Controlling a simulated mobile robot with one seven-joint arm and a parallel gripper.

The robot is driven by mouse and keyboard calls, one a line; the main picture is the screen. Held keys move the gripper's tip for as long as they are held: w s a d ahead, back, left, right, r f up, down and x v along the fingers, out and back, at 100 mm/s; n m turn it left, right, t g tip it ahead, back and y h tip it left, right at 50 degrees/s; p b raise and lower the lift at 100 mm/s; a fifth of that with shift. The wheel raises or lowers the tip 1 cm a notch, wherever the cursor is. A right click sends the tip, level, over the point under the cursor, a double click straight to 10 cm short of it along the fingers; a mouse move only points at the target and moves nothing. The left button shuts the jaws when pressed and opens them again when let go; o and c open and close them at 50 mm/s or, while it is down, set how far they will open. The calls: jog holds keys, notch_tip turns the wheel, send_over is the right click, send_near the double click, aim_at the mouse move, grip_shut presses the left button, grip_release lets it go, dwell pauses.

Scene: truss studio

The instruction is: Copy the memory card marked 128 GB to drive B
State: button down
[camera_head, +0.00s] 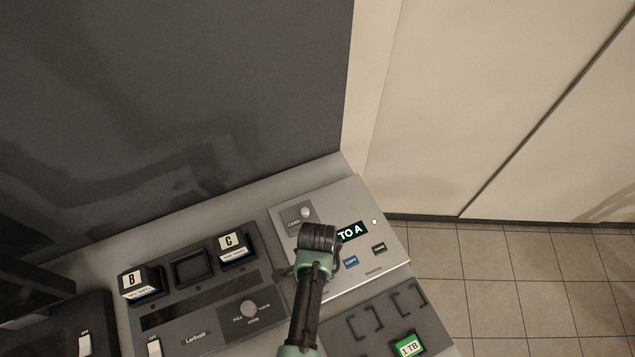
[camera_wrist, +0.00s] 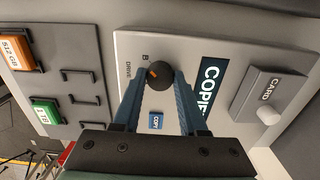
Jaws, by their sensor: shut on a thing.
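My gripper (camera_wrist: 158,80) is shut on the dark drive knob (camera_wrist: 156,74) with an orange pointer on the light copier panel (camera_wrist: 215,42). The knob's label shows "DRIVE" and "B"; the pointer looks turned towards the B side. The display (camera_wrist: 211,80) reads "COPIE" before a finger cuts it off; in the head view its visible end (camera_head: 350,231) reads "TO A". The blue COPY button (camera_wrist: 156,121) is beside the fingers. The CARD slot (camera_wrist: 268,93) is on the panel's right; I cannot see a card marked 128 GB. Drive B (camera_head: 139,281) stands in the dark unit.
Drive C (camera_head: 233,247) stands past an empty bay (camera_head: 191,268). A green 1 TB card (camera_head: 408,346) and an orange 512 GB card (camera_wrist: 20,55) sit in the card rack, with empty holders beside them. A dark wall rises behind; tiled floor lies right.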

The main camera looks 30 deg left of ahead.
jog(key=shift+w, duration=0.1)
jog(key=shift+c, duration=2.2)
grip_release()
notch_tip(320, 180, up, 13)
jog(key=b, duration=0.2)
